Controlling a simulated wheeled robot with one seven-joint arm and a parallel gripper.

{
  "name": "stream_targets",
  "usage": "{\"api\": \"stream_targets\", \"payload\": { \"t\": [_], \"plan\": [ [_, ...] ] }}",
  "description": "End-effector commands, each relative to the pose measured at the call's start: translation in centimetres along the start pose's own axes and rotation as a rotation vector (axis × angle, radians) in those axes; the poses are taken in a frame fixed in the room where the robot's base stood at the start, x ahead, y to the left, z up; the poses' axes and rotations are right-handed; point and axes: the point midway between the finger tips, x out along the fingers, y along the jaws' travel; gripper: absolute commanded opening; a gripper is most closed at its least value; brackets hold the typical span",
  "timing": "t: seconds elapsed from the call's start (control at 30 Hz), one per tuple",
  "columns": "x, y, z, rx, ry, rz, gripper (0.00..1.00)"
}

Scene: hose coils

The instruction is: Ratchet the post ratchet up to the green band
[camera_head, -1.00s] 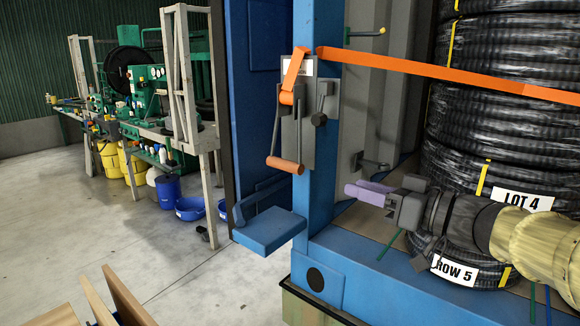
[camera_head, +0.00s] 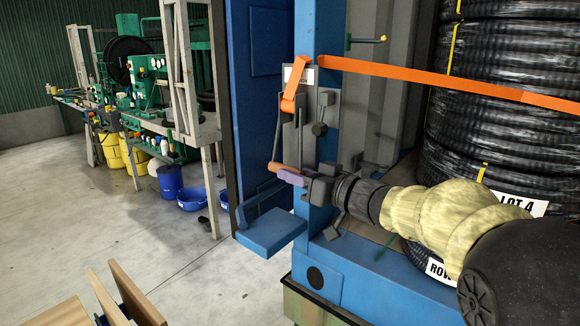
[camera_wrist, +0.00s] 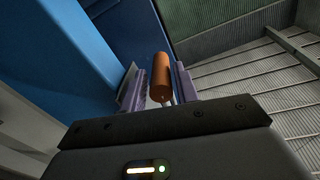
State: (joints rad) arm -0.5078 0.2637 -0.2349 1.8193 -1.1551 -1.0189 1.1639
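The post ratchet (camera_head: 303,118) is a grey plate with a lever, mounted on the blue post (camera_head: 318,40). Its lever hangs down and ends in an orange-brown grip (camera_head: 284,167). My gripper (camera_head: 291,177) is at the grip, its purple fingers reaching in from the right. In the wrist view, the grip (camera_wrist: 162,75) lies between the two purple fingers (camera_wrist: 158,88), with a visible gap on the left and a narrow one on the right. The gripper looks open around the grip. I cannot make out a green band in either view.
An orange strap (camera_head: 430,74) runs from the ratchet across the wrapped black hose coils (camera_head: 480,130). A blue ledge (camera_head: 270,232) juts out below the ratchet. A peg (camera_head: 366,39) sticks out right of the post. Open floor (camera_head: 190,270) lies to the left.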

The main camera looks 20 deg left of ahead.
Motion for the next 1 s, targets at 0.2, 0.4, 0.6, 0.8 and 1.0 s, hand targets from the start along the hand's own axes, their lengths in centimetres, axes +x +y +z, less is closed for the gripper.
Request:
{"api": "stream_targets", "payload": {
  "t": [0.2,0.4,0.6,0.8,1.0],
  "plan": [
    [1.6,-0.18,0.01,-0.001,-0.001,-0.003,0.3],
    [1.56,-0.12,0.04,-0.001,0.0,-0.002,0.3],
    [1.54,-0.11,0.05,0.0,0.0,-0.002,0.0],
    [1.54,-0.15,0.03,0.002,0.0,-0.002,0.0],
    [1.53,-0.6,-0.05,0.034,-0.001,-0.002,0.0]
  ]
}}
